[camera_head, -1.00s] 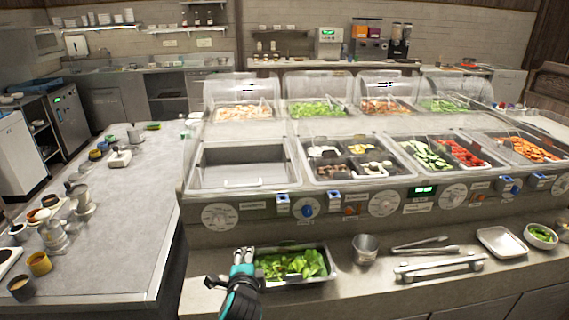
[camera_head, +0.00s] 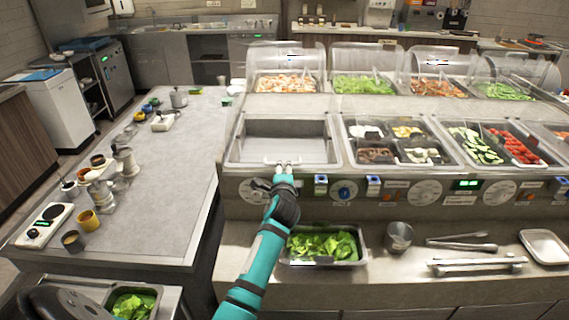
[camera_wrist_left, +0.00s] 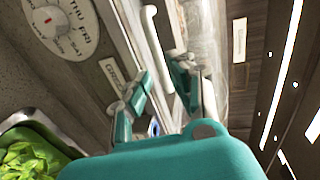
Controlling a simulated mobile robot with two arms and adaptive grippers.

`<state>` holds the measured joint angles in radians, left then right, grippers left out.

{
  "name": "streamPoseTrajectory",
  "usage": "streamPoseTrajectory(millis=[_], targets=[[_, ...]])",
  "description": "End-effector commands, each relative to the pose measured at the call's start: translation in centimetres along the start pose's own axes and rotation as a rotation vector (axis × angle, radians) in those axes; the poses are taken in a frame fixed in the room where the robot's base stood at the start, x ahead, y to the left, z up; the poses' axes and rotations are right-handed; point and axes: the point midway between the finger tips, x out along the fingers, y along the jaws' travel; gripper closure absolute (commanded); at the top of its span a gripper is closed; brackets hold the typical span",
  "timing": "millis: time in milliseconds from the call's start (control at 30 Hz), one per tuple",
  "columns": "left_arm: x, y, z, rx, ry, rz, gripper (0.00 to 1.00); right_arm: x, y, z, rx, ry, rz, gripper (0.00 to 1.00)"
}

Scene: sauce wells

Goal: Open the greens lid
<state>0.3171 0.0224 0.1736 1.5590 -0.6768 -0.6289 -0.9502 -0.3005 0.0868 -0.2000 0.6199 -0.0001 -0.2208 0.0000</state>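The greens lid (camera_head: 284,145) lies flat and closed over the front-left well, which looks empty and grey. Its pale bar handle (camera_head: 268,161) is at the front edge and also shows in the left wrist view (camera_wrist_left: 152,38). My left gripper (camera_head: 284,167) is at the handle's right part. In the left wrist view its two fingers (camera_wrist_left: 160,85) are spread apart, with the handle just ahead of and between them; contact is unclear. A partly legible greens label (camera_wrist_left: 113,76) is beside the fingers. My right gripper is not in view.
A pan of leafy greens (camera_head: 325,262) sits on the front ledge beside my left forearm, with a metal cup (camera_head: 398,237) and tongs (camera_head: 462,243) to its right. Clear hoods (camera_head: 362,62) stand raised over the back wells. Another pan of greens (camera_head: 135,293) is at bottom left.

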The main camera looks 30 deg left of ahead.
Motion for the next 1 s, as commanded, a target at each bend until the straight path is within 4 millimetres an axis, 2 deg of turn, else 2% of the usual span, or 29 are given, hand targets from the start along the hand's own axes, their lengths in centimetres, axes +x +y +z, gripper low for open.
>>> streamPoseTrajectory(millis=[100, 233, 400, 633, 667, 800, 1000], targets=[[2.0, -0.1, 0.1, 0.000, -0.002, 0.001, 0.78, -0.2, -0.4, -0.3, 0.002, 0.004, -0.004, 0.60], [3.4, 0.0, 0.0, 0.000, -0.001, 0.000, 0.78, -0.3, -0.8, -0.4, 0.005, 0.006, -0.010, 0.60], [4.1, 0.0, 0.1, -0.001, -0.001, 0.000, 0.78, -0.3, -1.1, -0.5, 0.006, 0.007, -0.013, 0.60], [4.1, 0.0, 0.0, -0.001, 0.000, 0.000, 0.78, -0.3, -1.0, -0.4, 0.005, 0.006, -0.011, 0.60], [4.1, 0.0, 0.0, 0.000, 0.000, 0.000, 0.80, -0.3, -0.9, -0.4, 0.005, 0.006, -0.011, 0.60], [4.1, 0.0, 0.0, -0.001, 0.000, 0.000, 0.98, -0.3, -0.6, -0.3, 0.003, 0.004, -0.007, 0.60], [4.1, 0.0, 0.0, -0.001, 0.000, 0.000, 1.00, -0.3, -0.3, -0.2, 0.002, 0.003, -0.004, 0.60]])
